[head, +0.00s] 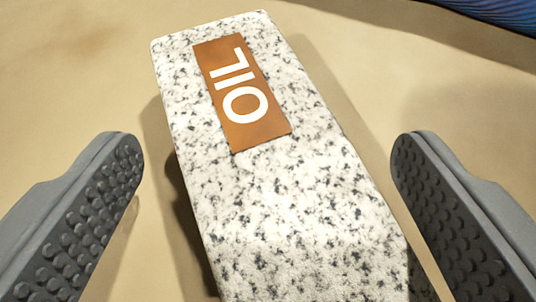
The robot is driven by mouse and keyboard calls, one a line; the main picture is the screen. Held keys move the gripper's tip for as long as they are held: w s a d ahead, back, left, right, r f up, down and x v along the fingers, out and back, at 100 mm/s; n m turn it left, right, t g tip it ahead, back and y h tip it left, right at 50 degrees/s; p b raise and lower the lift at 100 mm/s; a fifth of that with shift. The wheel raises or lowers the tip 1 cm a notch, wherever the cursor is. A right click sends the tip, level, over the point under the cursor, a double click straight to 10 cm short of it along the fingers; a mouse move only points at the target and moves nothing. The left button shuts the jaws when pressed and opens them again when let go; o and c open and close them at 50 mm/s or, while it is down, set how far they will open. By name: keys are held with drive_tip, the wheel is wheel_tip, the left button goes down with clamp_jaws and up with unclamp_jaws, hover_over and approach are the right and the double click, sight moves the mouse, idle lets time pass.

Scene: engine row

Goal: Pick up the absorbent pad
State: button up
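The absorbent pad (300,190) is a long white block with dark speckles and an orange label (242,92) reading "OIL". It lies on a tan surface in the middle of the head view, running from the top centre to the bottom edge, where its near end is cut off. My gripper (263,165) is open, with one grey studded finger on each side of the pad. Clear gaps show between both fingers and the pad in the picture. Nothing is held.
The tan floor (60,90) is bare on both sides of the pad. A blue ridged object (495,10) shows at the top right corner, mostly out of view. Shadows fall beside the pad.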

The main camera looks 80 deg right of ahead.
sight(266, 217)
drive_tip(key=c, duration=0.9)
drive_tip(key=shift+c, duration=0.5)
drive_tip(key=shift+r, duration=0.25)
drive_tip(key=shift+c, duration=0.7)
wheel_tip(266, 217, up, 10)
drive_tip(key=shift+f, duration=0.2)
